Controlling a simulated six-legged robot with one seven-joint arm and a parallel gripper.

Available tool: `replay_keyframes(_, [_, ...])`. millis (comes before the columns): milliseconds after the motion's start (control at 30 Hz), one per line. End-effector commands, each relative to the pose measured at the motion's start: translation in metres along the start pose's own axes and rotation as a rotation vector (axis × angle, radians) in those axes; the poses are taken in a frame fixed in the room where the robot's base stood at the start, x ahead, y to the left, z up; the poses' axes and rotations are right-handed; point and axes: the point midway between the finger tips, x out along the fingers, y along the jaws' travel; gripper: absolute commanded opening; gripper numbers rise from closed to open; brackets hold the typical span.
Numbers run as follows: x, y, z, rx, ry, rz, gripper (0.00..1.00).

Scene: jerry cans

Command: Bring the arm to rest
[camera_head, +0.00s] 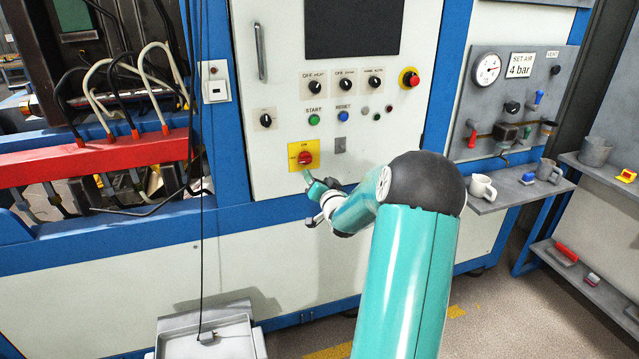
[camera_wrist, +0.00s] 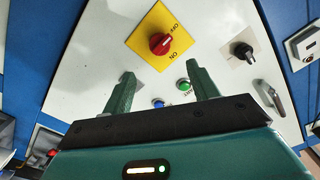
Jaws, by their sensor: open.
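My gripper (camera_head: 313,188) is in front of the lower part of a white control panel (camera_head: 275,165), just below a red rotary switch (camera_head: 305,158) on a yellow plate. In the wrist view my gripper (camera_wrist: 162,88) shows two green fingers spread apart with nothing between them. The red switch also shows in the wrist view (camera_wrist: 160,44), beyond the fingertips and apart from them. My teal arm reaches forward from the bottom of the head view, bent at the dark joint.
Above the switch are a green start button (camera_head: 314,119), a blue reset button (camera_head: 343,116) and black knobs. A shelf (camera_head: 515,190) with mugs juts out at right, below a gauge panel (camera_head: 505,105). A red bar (camera_head: 95,155) crosses the left. A grey container (camera_head: 205,335) stands at the bottom.

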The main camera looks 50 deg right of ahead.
Motion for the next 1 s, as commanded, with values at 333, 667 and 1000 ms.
replay_keyframes(333, [-0.013,0.0,0.001,0.001,-0.001,0.0,0.59])
replay_keyframes(667, [-0.013,0.0,0.001,0.001,-0.001,0.0,0.59])
replay_keyframes(1000, [-0.021,-0.071,0.019,-0.132,-0.146,0.019,0.59])
